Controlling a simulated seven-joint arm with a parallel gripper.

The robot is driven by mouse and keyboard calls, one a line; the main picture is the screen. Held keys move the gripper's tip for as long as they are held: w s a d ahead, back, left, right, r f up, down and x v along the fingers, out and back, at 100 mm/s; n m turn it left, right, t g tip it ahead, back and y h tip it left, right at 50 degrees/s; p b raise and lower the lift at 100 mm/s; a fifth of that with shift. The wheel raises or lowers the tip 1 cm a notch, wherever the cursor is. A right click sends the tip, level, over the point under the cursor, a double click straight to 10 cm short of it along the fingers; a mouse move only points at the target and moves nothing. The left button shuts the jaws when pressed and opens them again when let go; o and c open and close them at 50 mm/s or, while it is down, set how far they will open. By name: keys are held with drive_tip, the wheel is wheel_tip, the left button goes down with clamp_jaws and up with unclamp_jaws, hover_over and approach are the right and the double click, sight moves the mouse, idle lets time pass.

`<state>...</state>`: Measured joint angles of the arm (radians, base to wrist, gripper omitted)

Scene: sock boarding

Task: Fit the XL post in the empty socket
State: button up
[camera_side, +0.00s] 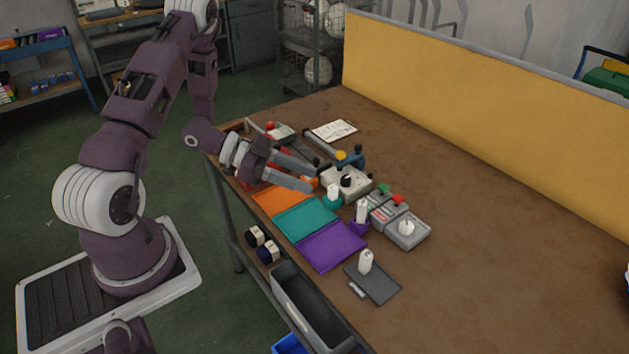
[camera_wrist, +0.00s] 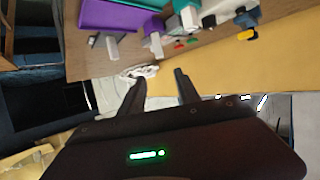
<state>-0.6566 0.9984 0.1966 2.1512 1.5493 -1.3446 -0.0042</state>
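Several white posts stand on the table. One post (camera_side: 366,262) is upright on a dark grey plate (camera_side: 381,287) at the front. Another post (camera_side: 362,210) stands in a purple base, and a third post (camera_side: 333,192) stands in a teal base. I cannot read size marks, so I cannot tell which is XL. I cannot make out an empty socket; the area at the orange base (camera_side: 311,182) is partly hidden by my fingers. My gripper (camera_side: 312,178) is open and empty above the table's left side. In the wrist view its fingers (camera_wrist: 158,82) are apart with nothing between them.
Orange (camera_side: 280,200), teal (camera_side: 304,219) and purple (camera_side: 330,245) mats lie along the near edge. Grey boxes with buttons (camera_side: 384,206) and a white knob (camera_side: 407,228) stand behind. A dark bin (camera_side: 310,309) is at the front.

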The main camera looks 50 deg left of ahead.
drive_tip(key=w+a+r+n+y, duration=0.1)
drive_tip(key=w+a+r+y, duration=0.2)
drive_tip(key=r+y, duration=0.25)
drive_tip(key=w+a+r+n+y, duration=0.1)
drive_tip(key=w+a+r+y, duration=0.1)
drive_tip(key=w+r+y, duration=0.3)
drive_tip(key=s+r+n+y, duration=0.1)
drive_tip(key=s+r+n, duration=0.1)
drive_tip(key=s+r, duration=0.3)
drive_tip(key=s+d+r+n+g+h, duration=0.1)
drive_tip(key=s+d+r+n+g, duration=0.1)
drive_tip(key=s+d, duration=0.5)
drive_tip(key=s+d+r+n+g+h, duration=0.1)
drive_tip(key=s+d, duration=0.6)
drive_tip(key=s, duration=0.9)
wheel_tip(320, 180, up, 2)
drive_tip(key=shift+d+r+n+g, duration=0.2)
drive_tip(key=shift+n+g, duration=0.3)
drive_tip(key=shift+n, duration=0.5)
drive_tip(key=shift+o, duration=0.5)
